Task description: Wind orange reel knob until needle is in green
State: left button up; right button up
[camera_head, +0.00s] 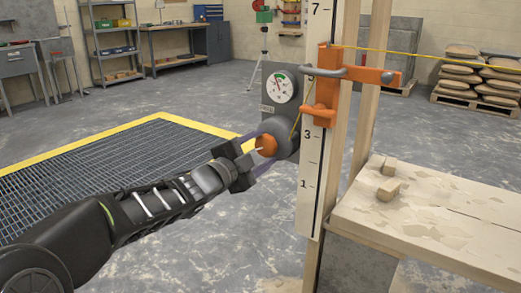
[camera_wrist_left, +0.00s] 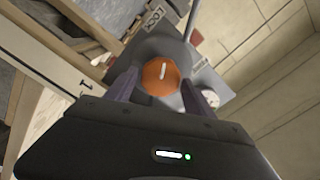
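The orange reel knob (camera_head: 267,145) sits on a grey round reel housing (camera_head: 283,138) below a white dial gauge (camera_head: 280,88). The gauge has a green band along its upper edge. Its thin dark needle points up and left, but is too small to read exactly against the green. My left gripper (camera_head: 258,154) reaches the knob, one purple finger above it and one below. In the left wrist view the knob (camera_wrist_left: 161,76), with a white mark, sits between the spread fingers (camera_wrist_left: 161,90), seemingly with slight gaps. My right gripper is out of view.
A numbered white board (camera_head: 312,180) on a wooden post stands beside the reel, with an orange bracket (camera_head: 328,85) and yellow line. A wooden bench (camera_head: 440,215) with small blocks is at right. A yellow-edged floor grate (camera_head: 110,175) lies at left.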

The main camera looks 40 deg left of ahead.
pick_arm(q)
jog(key=shift+o, duration=1.4)
jog(key=s+p, duration=0.2)
jog(key=s, duration=0.5)
jog(key=shift+s+p, duration=0.3)
jog(key=shift+s, duration=0.1)
